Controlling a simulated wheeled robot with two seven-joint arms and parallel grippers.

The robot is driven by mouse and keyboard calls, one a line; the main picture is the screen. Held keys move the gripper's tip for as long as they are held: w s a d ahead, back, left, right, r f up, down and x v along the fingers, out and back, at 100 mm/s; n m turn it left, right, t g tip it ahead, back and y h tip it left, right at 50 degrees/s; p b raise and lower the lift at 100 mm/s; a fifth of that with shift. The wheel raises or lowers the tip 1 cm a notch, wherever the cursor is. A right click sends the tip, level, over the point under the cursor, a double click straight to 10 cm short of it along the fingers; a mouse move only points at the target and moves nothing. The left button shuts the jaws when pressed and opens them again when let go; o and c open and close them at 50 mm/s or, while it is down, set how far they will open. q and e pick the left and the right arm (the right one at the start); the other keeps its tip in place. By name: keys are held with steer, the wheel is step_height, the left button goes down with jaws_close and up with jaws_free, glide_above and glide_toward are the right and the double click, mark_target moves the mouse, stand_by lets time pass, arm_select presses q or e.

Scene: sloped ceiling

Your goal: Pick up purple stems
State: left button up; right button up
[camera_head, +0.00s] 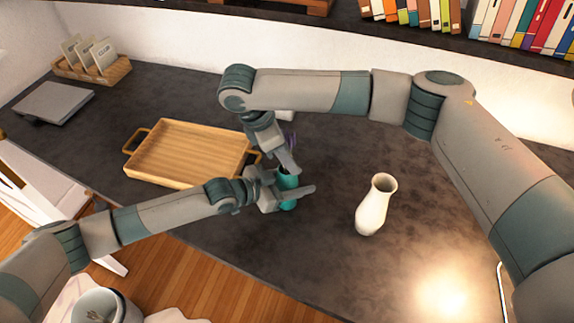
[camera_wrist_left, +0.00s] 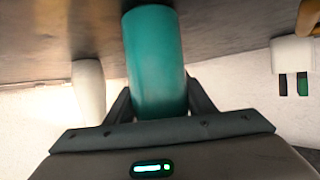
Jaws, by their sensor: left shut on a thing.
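My left gripper (camera_head: 284,190) is shut on a teal vase (camera_head: 288,198) near the middle of the counter. In the left wrist view the teal vase (camera_wrist_left: 155,60) stands between its two fingers. A small bit of purple (camera_head: 291,139), likely the stems, shows just above the vase and is mostly hidden by my right gripper. My right gripper (camera_head: 289,166) points down at the top of the teal vase; whether it is open or holds a stem cannot be made out. A white vase (camera_head: 373,207) stands upright to the right, apart from both grippers.
A wooden tray (camera_head: 190,150) with handles lies left of the teal vase. A grey flat box (camera_head: 53,103) and a wooden card holder (camera_head: 95,68) are at the far left. Books (camera_head: 410,14) line the shelf behind. The counter (camera_head: 330,255) in front is clear.

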stand_by(0.3)
jaws_close()
step_height(320, 180, up, 18)
steer(key=shift+r, duration=0.1)
stand_by(0.8)
arm_select(q)
steer(key=o, duration=1.3)
steer(key=v, duration=1.2)
